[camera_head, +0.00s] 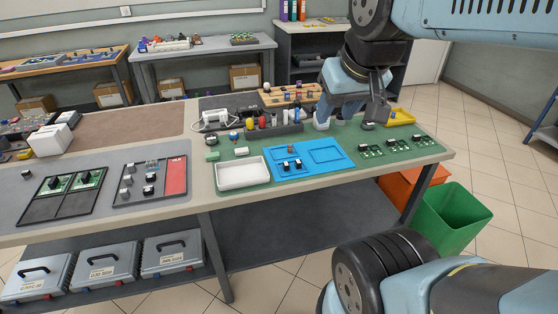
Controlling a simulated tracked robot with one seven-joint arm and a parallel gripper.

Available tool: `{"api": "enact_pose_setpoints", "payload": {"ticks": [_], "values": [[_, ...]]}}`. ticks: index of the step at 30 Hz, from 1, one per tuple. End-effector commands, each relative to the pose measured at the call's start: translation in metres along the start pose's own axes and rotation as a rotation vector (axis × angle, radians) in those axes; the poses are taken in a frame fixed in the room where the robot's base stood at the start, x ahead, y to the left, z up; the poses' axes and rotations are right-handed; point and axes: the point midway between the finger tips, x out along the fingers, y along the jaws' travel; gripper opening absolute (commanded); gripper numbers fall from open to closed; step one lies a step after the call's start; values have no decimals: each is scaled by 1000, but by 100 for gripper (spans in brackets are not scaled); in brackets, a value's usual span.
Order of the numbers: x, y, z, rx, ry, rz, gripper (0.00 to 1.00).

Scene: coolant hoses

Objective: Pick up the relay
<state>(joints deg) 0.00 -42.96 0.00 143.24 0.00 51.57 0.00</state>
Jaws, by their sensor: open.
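My gripper (349,117) is open above the back right of the green mat (330,138). Its fingers point down, with a visible gap between them. A small dark part (368,126) lies on the mat close to the right finger; it is too small to identify. Two small black blocks (291,164) sit in the blue tray (318,163), left of and nearer than my gripper. I cannot tell which small part is the relay. The fingers hide some of the mat behind them.
Green circuit boards (394,145) lie along the mat's right side. A white tray (242,173) is left of the blue tray. A dark organizer (270,131) with several coloured parts stands behind. A yellow tray (401,118) is at back right. A green bin (452,215) stands on the floor.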

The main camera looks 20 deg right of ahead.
Motion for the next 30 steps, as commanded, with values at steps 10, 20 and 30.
{"api": "enact_pose_setpoints", "payload": {"ticks": [10, 20, 30], "values": [[24, -5, -30, -3, -54, 33, 51], [91, -5, -83, -11, -159, 73, 51], [180, -5, -122, -15, -262, 65, 51]]}}
